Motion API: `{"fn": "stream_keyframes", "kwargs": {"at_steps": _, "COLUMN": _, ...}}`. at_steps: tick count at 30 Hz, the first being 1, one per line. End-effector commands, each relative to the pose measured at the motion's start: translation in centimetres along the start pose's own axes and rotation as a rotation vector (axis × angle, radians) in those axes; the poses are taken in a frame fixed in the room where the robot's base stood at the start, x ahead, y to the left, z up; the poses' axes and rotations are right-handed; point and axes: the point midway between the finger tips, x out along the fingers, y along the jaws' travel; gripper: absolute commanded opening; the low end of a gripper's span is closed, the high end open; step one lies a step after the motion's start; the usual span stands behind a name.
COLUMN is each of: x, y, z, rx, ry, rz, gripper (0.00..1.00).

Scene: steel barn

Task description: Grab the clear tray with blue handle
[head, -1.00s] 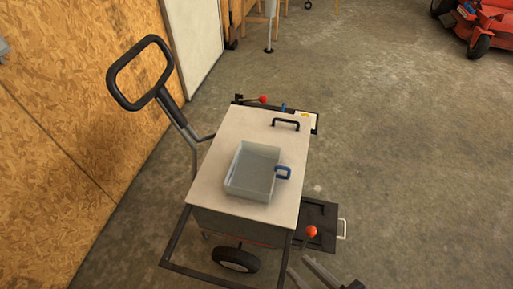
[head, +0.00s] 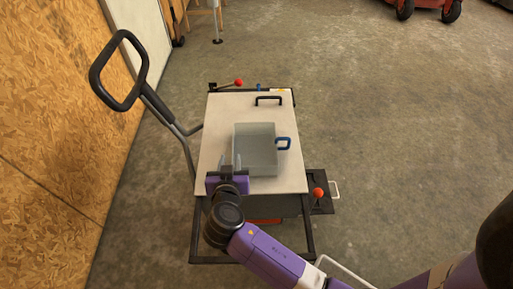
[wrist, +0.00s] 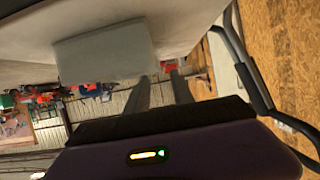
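My gripper (head: 230,158) is at the tray's near left corner, on the side away from the handle. Its two fingers are apart with nothing visible between them. In the wrist view the tray (wrist: 100,50) shows as a grey block just beyond the fingertips (wrist: 158,72). The blue handle is not visible there. I cannot tell whether a finger touches the tray wall.
The cart top (head: 213,125) has a black handle (head: 268,99) at its far end. A black push handle (head: 121,70) rises at the left, near the wooden wall (head: 50,130). A red-knobbed lever (head: 318,192) stands at the right. The floor to the right is open.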

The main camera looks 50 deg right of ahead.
Motion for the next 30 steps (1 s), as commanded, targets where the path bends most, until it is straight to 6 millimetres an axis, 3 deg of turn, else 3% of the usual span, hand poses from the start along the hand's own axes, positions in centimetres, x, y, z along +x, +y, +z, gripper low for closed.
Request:
{"fn": "stream_keyframes", "kwargs": {"at_steps": 14, "x": 4.2, "y": 0.1, "z": 0.2, "rx": 0.007, "ry": 0.010, "rz": 0.012, "gripper": 0.29}}
{"fn": "stream_keyframes", "kwargs": {"at_steps": 21, "x": 7.5, "y": 0.2, "z": 0.1, "rx": 0.006, "ry": 0.010, "rz": 0.011, "gripper": 0.29}}
{"fn": "stream_keyframes", "kwargs": {"at_steps": 30, "x": 8.4, "y": 0.1, "z": 0.3, "rx": 0.005, "ry": 0.009, "rz": 0.007, "gripper": 0.29}}
